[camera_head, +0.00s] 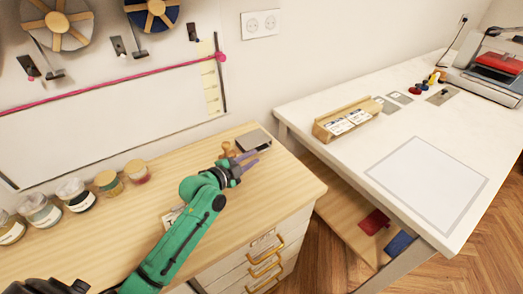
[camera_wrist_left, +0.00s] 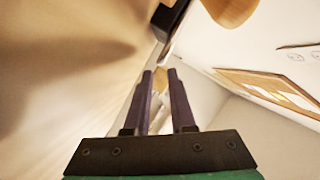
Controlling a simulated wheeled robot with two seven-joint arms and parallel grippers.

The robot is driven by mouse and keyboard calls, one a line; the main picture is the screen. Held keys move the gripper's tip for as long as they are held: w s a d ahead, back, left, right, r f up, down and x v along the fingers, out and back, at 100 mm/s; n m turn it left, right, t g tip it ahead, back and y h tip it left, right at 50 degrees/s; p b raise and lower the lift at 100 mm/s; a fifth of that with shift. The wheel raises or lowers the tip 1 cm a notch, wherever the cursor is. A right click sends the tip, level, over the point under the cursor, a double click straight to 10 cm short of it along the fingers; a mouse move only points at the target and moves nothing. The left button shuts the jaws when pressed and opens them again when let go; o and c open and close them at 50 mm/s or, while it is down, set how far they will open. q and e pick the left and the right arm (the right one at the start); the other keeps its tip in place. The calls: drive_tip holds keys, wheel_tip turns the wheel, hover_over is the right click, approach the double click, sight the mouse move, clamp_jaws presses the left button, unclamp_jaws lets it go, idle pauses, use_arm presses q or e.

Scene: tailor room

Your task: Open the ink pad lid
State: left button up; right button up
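The ink pad (camera_head: 255,139) is a small flat box with a grey top and dark sides, near the back right of the wooden counter (camera_head: 285,185). Its lid looks shut and flat. My left gripper (camera_head: 257,156), with purple fingers on a green arm, is just in front of the pad, apart from it as far as I can tell. The fingers are apart with nothing between them; the left wrist view also shows the gap (camera_wrist_left: 160,72). A dark block at the top of that view (camera_wrist_left: 170,18) is probably the pad. My right gripper is not in view.
A wooden stamp (camera_head: 228,149) stands close left of the pad, beside my gripper. Several jars (camera_head: 108,183) line the counter's left back. A white table (camera_head: 400,130) with a wooden holder (camera_head: 346,120) stands to the right, across a gap.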

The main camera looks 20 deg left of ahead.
sight(261, 152)
use_arm(q)
drive_tip(key=x, duration=0.5)
drive_tip(key=shift+w, duration=0.2)
drive_tip(key=shift+f, duration=0.1)
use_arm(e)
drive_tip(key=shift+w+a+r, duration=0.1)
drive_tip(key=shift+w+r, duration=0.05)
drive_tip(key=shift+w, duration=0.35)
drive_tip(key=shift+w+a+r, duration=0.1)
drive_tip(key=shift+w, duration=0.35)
use_arm(q)
clamp_jaws()
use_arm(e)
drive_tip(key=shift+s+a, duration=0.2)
use_arm(q)
drive_tip(key=shift+f, duration=0.1)
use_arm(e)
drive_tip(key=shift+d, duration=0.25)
